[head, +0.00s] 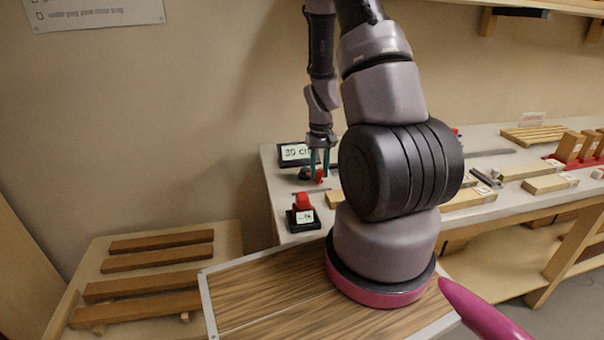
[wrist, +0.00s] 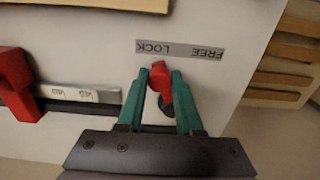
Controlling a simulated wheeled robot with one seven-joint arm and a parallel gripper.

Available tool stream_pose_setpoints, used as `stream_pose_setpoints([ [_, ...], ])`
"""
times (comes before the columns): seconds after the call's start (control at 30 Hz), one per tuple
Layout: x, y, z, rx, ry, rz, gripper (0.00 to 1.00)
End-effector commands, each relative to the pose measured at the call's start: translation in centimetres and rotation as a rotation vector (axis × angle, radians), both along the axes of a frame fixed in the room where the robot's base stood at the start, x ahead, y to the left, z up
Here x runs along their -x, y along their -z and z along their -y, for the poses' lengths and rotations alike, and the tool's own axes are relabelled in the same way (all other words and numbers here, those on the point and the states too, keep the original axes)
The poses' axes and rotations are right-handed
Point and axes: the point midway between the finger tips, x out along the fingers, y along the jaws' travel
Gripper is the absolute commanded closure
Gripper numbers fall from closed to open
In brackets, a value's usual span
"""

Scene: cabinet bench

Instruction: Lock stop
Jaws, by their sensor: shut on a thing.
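A red lever (wrist: 160,75) with a dark round base sits on the pale bench, just below a grey strip label (wrist: 180,49) reading LOCK and FREE upside down. The lever's tip is toward the LOCK word, on the left. My gripper (wrist: 164,80) has its teal fingers shut on this lever, one on each side. In the head view my gripper (head: 320,165) reaches down to the bench's left end, over the small red lever (head: 319,176). A red block (wrist: 15,84) stands on a dark rail to the left in the wrist view.
A display (head: 295,153) stands behind my gripper. A black device with a red top (head: 303,204) is at the bench's near left. Wooden pieces (head: 550,184) lie to the right. A slatted rack (head: 150,265) stands low at left.

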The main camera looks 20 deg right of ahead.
Motion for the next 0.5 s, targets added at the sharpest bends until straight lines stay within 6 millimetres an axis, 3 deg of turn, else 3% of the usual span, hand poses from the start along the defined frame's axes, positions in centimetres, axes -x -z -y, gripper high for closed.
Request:
stream_pose_setpoints([
  [0.5,-0.16,-0.01,0.9,0.0,0.001,0.001,0.81],
])
